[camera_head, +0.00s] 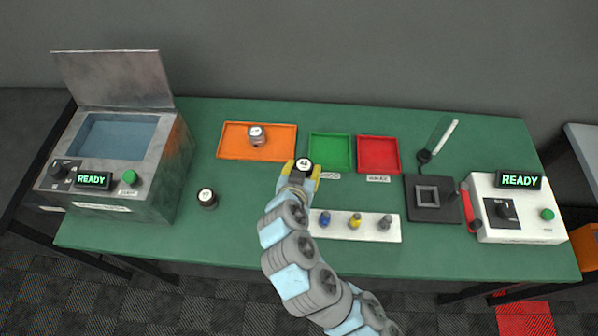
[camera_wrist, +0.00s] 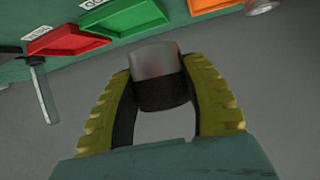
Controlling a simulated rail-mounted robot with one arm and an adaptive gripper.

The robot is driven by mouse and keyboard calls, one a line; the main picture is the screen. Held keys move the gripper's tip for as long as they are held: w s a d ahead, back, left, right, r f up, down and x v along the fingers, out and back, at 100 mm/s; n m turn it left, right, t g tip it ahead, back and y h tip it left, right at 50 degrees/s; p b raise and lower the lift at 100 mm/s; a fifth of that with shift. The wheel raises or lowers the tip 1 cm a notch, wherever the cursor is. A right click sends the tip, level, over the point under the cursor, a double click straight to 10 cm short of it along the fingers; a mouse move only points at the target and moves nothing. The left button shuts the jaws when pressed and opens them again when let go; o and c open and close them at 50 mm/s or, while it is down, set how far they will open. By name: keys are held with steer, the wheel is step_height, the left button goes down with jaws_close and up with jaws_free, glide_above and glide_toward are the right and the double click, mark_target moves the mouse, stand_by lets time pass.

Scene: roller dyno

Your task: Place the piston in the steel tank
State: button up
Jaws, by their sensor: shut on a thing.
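My gripper (camera_head: 301,170) has yellow fingers shut on a piston (camera_head: 303,164) with a dark rim and a pale marked top. In the wrist view the piston (camera_wrist: 157,75) is a grey and dark cylinder between the two fingers (camera_wrist: 160,88). It is held in front of the orange and green trays; its height above the bench is hard to tell. The steel tank (camera_head: 155,180) stands at the left with its lid (camera_head: 112,78) raised. Blue liquid (camera_head: 118,137) shows inside, and its display reads READY.
Another piston (camera_head: 207,198) stands on the green bench right of the tank. One more (camera_head: 256,136) is in the orange tray (camera_head: 230,153). Green (camera_head: 330,166) and red (camera_head: 379,168) trays, a white strip with coloured pegs (camera_head: 390,235), a black fixture (camera_head: 420,212) and a white READY machine (camera_head: 525,230) lie rightward.

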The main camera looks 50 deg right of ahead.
steer(key=shift+w+d+f+b, duration=0.55)
steer(key=shift+w+b, duration=0.15)
steer(key=shift+b, duration=0.5)
steer(key=shift+w+d+f+b, duration=0.1)
steer(key=shift+w+d+f, duration=0.45)
steer(key=shift+f, duration=0.3)
steer(key=shift+w+d+f+b, duration=0.1)
steer(key=shift+w+d+f, duration=0.25)
steer(key=shift+w+f, duration=0.45)
steer(key=shift+w+d+f+b, duration=0.1)
steer(key=shift+w+d+f, duration=0.4)
steer(key=shift+f, duration=0.45)
steer(key=shift+w+f, duration=0.1)
steer(key=shift+f, duration=0.1)
steer(key=shift+w+d+f+b, duration=0.1)
steer(key=shift+f+b, duration=0.25)
steer(key=shift+f, duration=1.2)
steer(key=shift+f, duration=0.1)
steer(key=shift+f, duration=0.15)
steer(key=o, duration=1.2)
steer(key=shift+c, duration=0.2)
